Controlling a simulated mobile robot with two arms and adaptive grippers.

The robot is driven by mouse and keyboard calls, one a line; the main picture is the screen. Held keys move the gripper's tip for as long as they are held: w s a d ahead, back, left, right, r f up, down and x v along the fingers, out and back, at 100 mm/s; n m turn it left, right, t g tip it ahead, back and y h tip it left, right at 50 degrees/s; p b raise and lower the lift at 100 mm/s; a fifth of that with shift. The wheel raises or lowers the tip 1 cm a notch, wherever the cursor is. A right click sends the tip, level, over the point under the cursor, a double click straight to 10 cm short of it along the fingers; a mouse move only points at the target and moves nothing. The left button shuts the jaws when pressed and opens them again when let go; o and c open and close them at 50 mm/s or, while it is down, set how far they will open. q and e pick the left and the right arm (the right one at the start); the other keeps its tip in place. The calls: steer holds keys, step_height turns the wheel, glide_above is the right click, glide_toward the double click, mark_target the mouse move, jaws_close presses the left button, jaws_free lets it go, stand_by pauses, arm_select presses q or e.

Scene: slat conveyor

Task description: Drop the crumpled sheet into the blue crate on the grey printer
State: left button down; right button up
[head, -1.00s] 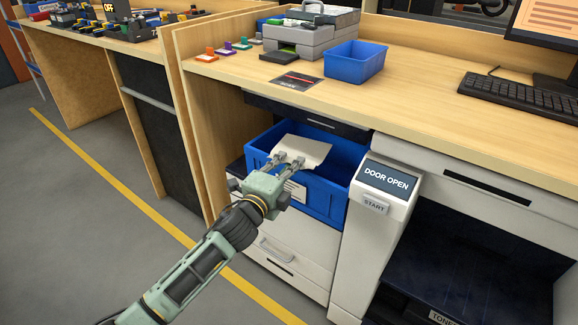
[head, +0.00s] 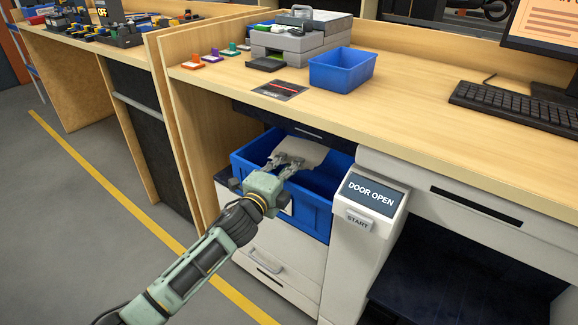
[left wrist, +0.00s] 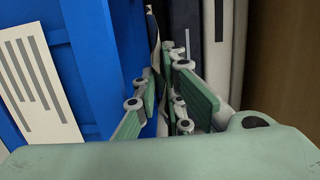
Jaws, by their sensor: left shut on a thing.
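The crumpled sheet (head: 305,151) is off-white and is pinched at its near edge by my left gripper (head: 284,163). In the head view it lies over the opening of the blue crate (head: 312,219); its height above the crate floor is hard to tell. The crate stands on the grey printer (head: 285,250), under the counter. In the left wrist view the fingers (left wrist: 165,95) are close together around a thin edge, with the crate's blue wall (left wrist: 95,60) at left. My right gripper is not in view.
A white column (head: 366,240) with a "DOOR OPEN" display stands right of the crate. The counter (head: 420,140) overhangs the crate's back. A smaller blue bin (head: 342,72) sits on the counter, left of a keyboard (head: 515,105).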

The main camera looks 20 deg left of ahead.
arm_select(q)
steer(key=c, duration=1.8)
jaws_free()
steer(key=shift+o, duration=0.2)
steer(key=shift+s, duration=0.1)
